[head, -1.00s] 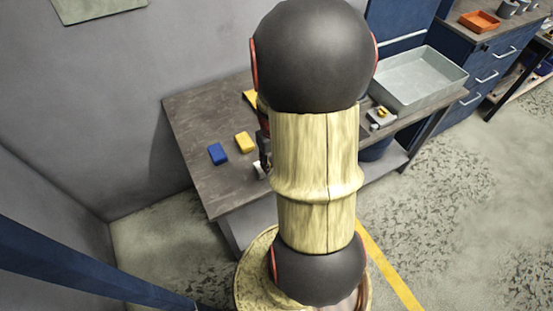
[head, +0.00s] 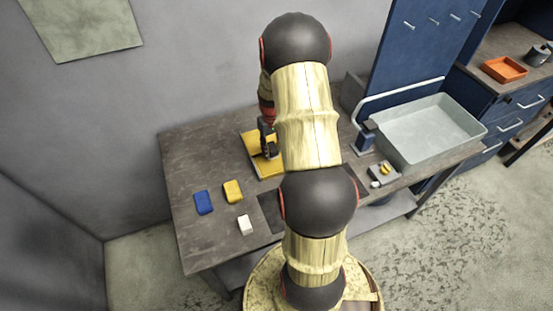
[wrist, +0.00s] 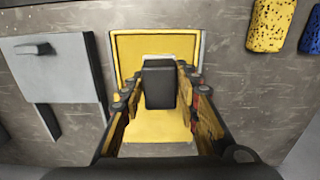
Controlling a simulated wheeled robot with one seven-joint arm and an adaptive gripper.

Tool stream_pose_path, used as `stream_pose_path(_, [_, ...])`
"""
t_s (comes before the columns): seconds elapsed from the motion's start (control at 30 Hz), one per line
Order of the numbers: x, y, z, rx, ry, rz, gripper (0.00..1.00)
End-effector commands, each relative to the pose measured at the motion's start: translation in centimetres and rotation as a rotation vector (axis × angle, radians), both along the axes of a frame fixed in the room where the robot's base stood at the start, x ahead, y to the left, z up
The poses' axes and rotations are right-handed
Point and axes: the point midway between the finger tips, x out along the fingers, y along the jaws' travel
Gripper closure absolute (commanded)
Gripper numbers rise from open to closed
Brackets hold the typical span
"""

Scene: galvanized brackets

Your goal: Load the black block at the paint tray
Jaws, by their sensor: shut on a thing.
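The black block (wrist: 159,88) is between the fingers of my gripper (wrist: 160,77) in the wrist view, and they are shut on it. My gripper also shows in the head view (head: 268,143), partly hidden by my arm. Beneath it is a flat yellow piece with a pale edge (wrist: 158,132), lying on the table; it also shows in the head view (head: 255,142). I cannot tell whether the block touches it. A large pale grey tray (head: 475,128) stands at the right end of the table. I cannot tell which of these is the paint tray.
On the table (head: 188,150), a blue sponge (head: 203,202), a yellow sponge (head: 233,191) and a white block (head: 245,225) lie left of my arm. A small grey fixture (head: 384,174) stands by the grey tray. The table's left end is mostly clear.

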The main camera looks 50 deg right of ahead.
Motion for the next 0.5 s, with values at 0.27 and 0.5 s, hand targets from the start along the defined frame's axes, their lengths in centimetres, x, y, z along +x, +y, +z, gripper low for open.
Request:
stream_pose_path(0.27, [0.6,-0.6,0.1,0.001,0.002,-0.035,0.89])
stream_pose_path(0.5, [0.6,-0.6,-1.5,0.002,0.001,-0.035,0.89])
